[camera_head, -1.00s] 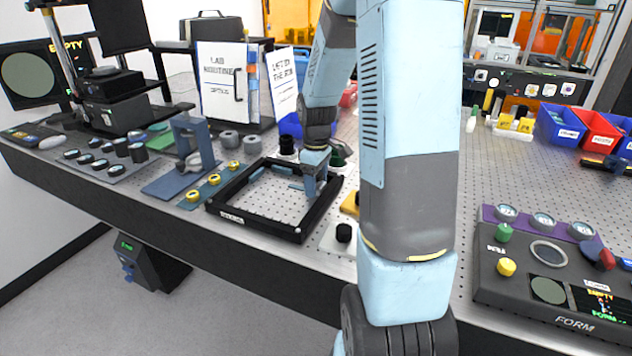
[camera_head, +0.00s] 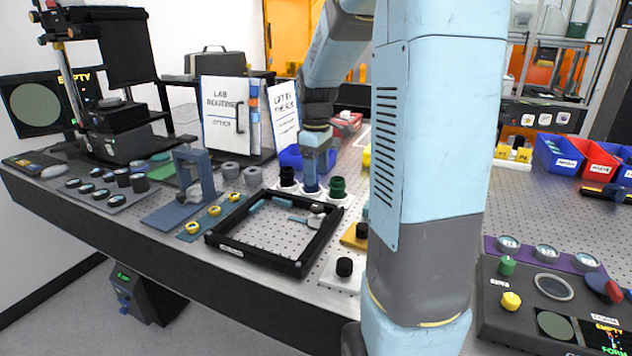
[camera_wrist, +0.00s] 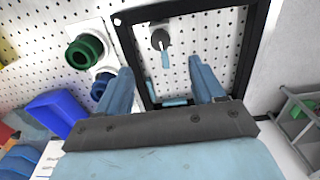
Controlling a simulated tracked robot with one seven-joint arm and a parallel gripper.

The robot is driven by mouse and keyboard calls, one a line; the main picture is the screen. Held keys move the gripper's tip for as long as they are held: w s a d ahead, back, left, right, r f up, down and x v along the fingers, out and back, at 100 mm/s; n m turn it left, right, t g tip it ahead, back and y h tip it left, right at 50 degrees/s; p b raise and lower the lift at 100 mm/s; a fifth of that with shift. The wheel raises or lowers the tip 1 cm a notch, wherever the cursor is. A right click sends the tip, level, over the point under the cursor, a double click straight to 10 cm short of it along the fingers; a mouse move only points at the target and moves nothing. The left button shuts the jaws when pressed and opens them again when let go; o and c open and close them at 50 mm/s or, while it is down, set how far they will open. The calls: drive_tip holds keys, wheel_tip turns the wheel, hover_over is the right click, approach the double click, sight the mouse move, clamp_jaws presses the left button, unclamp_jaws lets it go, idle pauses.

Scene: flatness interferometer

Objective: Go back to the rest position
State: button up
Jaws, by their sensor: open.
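My gripper (camera_head: 313,178) is raised over the back right corner of the black square frame (camera_head: 222,245), and its jaws are empty. In the wrist view my gripper (camera_wrist: 160,66) has its two blue fingers spread apart, with the perforated table top below between them. The frame (camera_wrist: 123,47) also shows there. Inside it lie a grey round piece with a light blue bar (camera_wrist: 160,40) and another short blue piece (camera_wrist: 175,102) near one side.
A green knob (camera_head: 337,187) and dark knobs stand just behind and right of the frame. A blue bin (camera_head: 293,157) is behind them. A blue stand (camera_head: 193,175) is left of the frame. A dark control panel (camera_head: 500,315) is at right.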

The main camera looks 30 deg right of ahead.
drive_tip(key=shift+r, duration=0.15)
idle(0.4)
drive_tip(key=s+a+r+m+t, duration=0.2)
drive_tip(key=s+a+r, duration=0.1)
drive_tip(key=s, duration=0.4)
drive_tip(key=s+a+r+m+t, duration=0.1)
drive_tip(key=s+a+r+m, duration=0.1)
drive_tip(key=s, duration=0.5)
drive_tip(key=s+a+r+m+t, duration=0.2)
drive_tip(key=s+a+r+m, duration=0.1)
drive_tip(key=s+a, duration=0.3)
drive_tip(key=shift+s+r+m+t, duration=0.3)
drive_tip(key=shift+s, duration=0.6)
